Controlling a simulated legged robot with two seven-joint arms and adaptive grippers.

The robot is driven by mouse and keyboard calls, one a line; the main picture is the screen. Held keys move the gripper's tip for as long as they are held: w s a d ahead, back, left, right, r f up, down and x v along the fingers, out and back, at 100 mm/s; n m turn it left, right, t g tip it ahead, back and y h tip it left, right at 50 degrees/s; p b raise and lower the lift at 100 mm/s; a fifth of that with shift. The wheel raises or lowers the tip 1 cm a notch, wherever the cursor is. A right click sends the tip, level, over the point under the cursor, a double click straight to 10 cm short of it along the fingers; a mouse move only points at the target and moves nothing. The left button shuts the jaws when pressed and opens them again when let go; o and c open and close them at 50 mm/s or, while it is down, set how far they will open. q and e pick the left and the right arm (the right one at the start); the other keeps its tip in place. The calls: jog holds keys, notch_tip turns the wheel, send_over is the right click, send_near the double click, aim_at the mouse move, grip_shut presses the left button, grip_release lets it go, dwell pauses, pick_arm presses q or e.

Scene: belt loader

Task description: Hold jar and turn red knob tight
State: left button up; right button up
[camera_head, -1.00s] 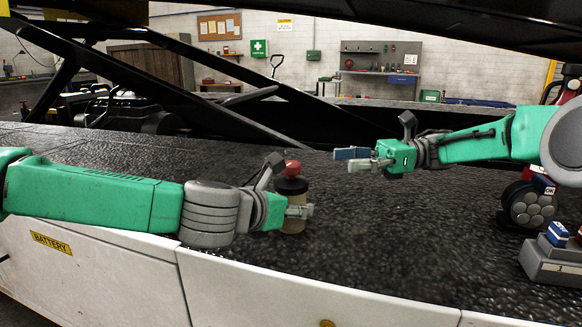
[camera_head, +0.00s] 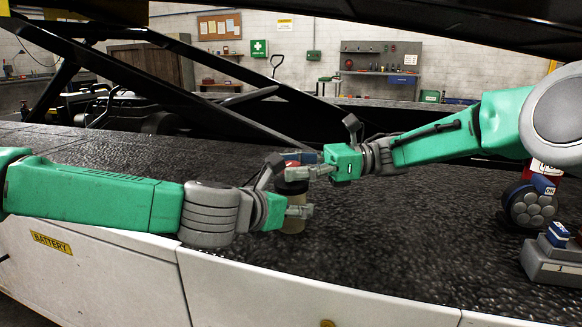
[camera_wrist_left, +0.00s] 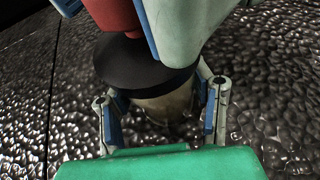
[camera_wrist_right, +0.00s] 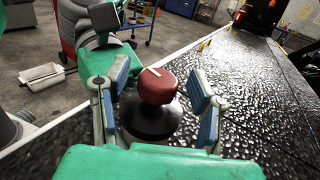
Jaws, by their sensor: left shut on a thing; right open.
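The jar (camera_head: 292,223) stands upright on the dark belt, with a wide black lid (camera_wrist_left: 140,66) and a red knob (camera_wrist_right: 158,87) on top. The knob has a pale mark across it. My left gripper (camera_head: 294,211) is shut on the jar body; its fingers (camera_wrist_left: 164,112) flank the jar below the lid in the left wrist view. My right gripper (camera_head: 304,165) is open at knob height. In the right wrist view its fingers (camera_wrist_right: 160,100) stand on either side of the knob with gaps visible. The knob is mostly hidden behind the right fingers in the head view.
The textured belt (camera_head: 400,235) is clear around the jar. A grey block (camera_head: 550,262) with a small blue item and a bundle of round cells (camera_head: 529,206) stand at the right. Dark bars rise behind the belt.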

jog(key=shift+c, duration=0.3)
grip_shut()
jog(key=shift+r+m+t, duration=0.1)
jog(key=shift+m+t, duration=0.3)
jog(key=shift+t, duration=0.1)
jog(key=m+t, duration=0.2)
jog(key=t, duration=0.2)
jog(key=m+t, duration=0.3)
jog(key=t, duration=0.1)
jog(key=shift+s+t, duration=0.1)
jog(key=shift+t, duration=0.2)
jog(key=m+t+h, duration=0.2)
jog(key=m+t, duration=0.1)
jog(key=t, duration=0.1)
jog(key=shift+a+m+t, duration=0.15)
jog(key=shift+m+t, duration=0.15)
jog(key=shift+m+t+h, duration=1.3)
jog(key=shift+t+h, duration=0.1)
jog(key=shift+t, duration=0.2)
